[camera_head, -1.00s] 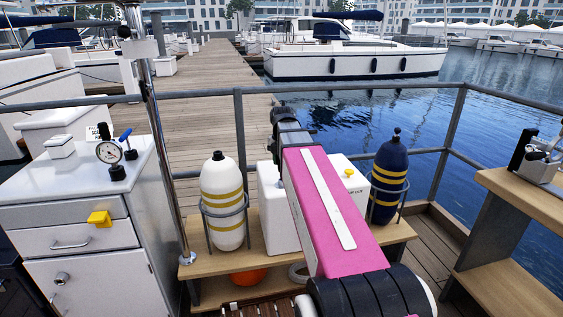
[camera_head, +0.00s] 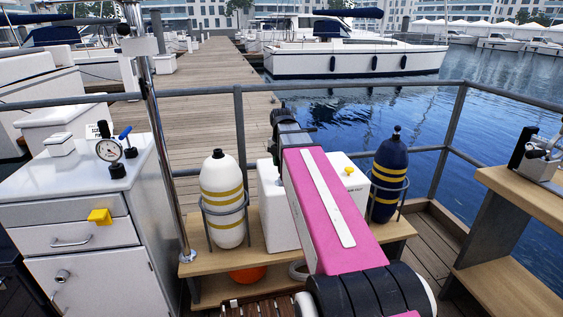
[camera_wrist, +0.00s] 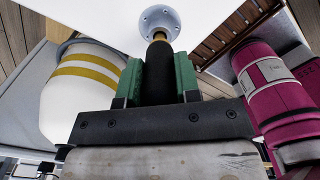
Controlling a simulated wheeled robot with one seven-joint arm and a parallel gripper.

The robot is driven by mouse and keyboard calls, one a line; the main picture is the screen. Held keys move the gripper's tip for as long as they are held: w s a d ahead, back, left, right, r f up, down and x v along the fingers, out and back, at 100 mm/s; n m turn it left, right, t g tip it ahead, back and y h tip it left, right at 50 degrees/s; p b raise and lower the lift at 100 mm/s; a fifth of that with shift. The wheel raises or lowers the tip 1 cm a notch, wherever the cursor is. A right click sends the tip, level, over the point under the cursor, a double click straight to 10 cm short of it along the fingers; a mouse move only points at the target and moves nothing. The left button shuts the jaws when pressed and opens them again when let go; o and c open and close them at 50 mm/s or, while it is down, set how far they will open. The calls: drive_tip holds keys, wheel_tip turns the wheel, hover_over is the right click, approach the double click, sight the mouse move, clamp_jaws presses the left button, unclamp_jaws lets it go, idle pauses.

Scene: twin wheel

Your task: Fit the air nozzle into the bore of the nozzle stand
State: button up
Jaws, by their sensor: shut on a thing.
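My gripper (camera_wrist: 157,84) has green fingers and is shut on the air nozzle (camera_wrist: 158,72), a black cylinder with a brass-coloured tip, in the wrist view. The nozzle points up the picture toward a round light-grey metal flange (camera_wrist: 145,21) with bolt holes, which looks like the nozzle stand. The brass tip overlaps the flange's lower edge. I cannot tell whether it has entered the bore. In the head view my pink arm hides the gripper's fingers, the nozzle and the stand.
A white tank (camera_head: 222,178) with yellow bands and a dark blue tank (camera_head: 389,170) stand in ring holders on the wooden bench (camera_head: 205,262). A white box (camera_head: 272,200) stands between them. A cabinet (camera_head: 35,182) is left, another bench (camera_head: 530,200) right; railing surrounds the deck.

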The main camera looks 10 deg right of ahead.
drive_tip(key=shift+f, duration=0.85)
drive_tip(key=o, duration=1)
wheel_tip(320, 180, up, 11)
drive_tip(key=shift+f, duration=0.15)
drive_tip(key=shift+s, duration=0.1)
